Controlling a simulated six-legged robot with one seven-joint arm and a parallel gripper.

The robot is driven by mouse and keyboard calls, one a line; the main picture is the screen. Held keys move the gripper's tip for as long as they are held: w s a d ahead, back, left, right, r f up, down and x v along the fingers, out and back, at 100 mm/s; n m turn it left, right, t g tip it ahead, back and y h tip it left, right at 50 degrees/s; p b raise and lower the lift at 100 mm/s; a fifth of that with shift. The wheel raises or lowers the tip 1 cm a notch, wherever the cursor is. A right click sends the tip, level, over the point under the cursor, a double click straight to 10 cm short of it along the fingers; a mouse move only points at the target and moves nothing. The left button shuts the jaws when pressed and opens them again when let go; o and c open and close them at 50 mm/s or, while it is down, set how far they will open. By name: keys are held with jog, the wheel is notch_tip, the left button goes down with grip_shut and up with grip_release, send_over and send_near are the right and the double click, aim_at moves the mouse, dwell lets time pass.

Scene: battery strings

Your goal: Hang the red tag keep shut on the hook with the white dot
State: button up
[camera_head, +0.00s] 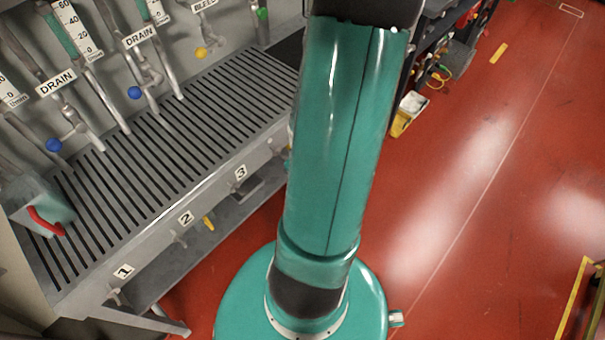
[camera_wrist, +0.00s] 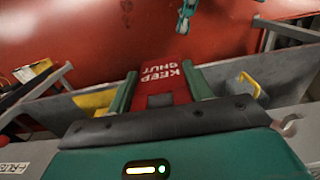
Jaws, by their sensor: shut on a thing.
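The red tag (camera_wrist: 160,82) shows in the wrist view with white "KEEP SHUT" lettering, upside down in the picture. My gripper (camera_wrist: 160,78) is shut on it, with one green finger on each side. The tag's lower part is hidden behind the gripper's dark front plate. A grey curved piece (camera_wrist: 290,124) shows at the right of the wrist view; I cannot tell whether it is a hook, and no white dot shows on it. I cannot make out the white-dot hook in either view. The head view shows my arm but not my gripper or the tag.
A slatted grey bench (camera_head: 175,130) with numbered labels runs along the left of the head view. Pipes with DRAIN labels and blue knobs (camera_head: 134,92) stand behind it. Open red floor (camera_head: 480,200) lies right.

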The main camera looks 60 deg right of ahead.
jog(key=shift+w+d+f, duration=0.1)
jog(key=shift+w+d, duration=0.2)
jog(key=shift+w, duration=1.05)
jog(key=shift+w+d+f, duration=0.15)
jog(key=shift+w+d, duration=0.15)
jog(key=shift+w, duration=1.1)
jog(key=shift+w+d+f, duration=0.1)
jog(key=shift+w+d, duration=0.2)
jog(key=shift+w, duration=1.05)
jog(key=shift+w+d+f, duration=0.15)
jog(key=shift+w+f, duration=0.3)
jog(key=shift+w, duration=0.5)
jog(key=o, duration=1)
jog(key=shift+o, duration=0.2)
jog(key=shift+w+r, duration=0.1)
jog(key=shift+r, duration=0.2)
notch_tip(320, 180, up, 13)
send_over(277, 152)
jog(key=s, duration=0.2)
jog(key=shift+w, duration=0.25)
